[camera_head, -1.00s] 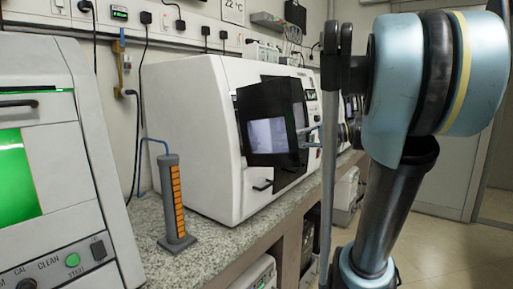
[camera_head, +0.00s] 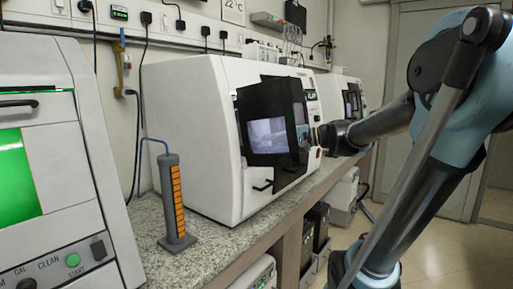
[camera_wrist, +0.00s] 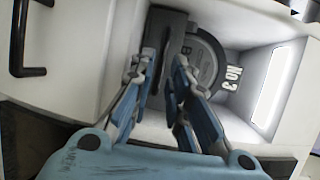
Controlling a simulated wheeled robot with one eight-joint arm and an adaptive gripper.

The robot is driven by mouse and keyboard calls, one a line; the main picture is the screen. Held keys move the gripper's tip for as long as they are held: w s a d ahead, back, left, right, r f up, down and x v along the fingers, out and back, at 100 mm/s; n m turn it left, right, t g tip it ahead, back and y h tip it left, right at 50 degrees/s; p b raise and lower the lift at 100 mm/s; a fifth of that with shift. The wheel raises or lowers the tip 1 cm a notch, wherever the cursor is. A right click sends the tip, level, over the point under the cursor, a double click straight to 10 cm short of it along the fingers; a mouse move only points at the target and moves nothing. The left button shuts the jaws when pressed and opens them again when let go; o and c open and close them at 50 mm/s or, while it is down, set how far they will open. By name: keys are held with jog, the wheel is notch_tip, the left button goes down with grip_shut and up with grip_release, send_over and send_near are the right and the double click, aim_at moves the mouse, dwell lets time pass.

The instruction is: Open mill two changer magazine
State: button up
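In the head view a white mill (camera_head: 200,130) with a dark front door panel (camera_head: 270,120) stands on the bench. A second white mill (camera_head: 346,95) stands behind it, partly hidden by my arm. My arm's end is beside the nearer mill's front right edge, its fingers hidden there. In the wrist view my gripper (camera_wrist: 165,62) is open, its two blue-grey fingers apart in front of a lit white recess. A dark upright bar (camera_wrist: 167,40) lies beyond and between the fingertips; contact cannot be told.
A black handle (camera_wrist: 22,38) stands on the white panel left of the recess. In the head view a grey column with orange segments (camera_head: 177,200) stands on the speckled bench (camera_head: 215,245). A machine with a green window (camera_head: 15,180) is at left. The floor at right is clear.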

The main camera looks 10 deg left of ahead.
jog(key=shift+x, duration=1.65)
grip_shut()
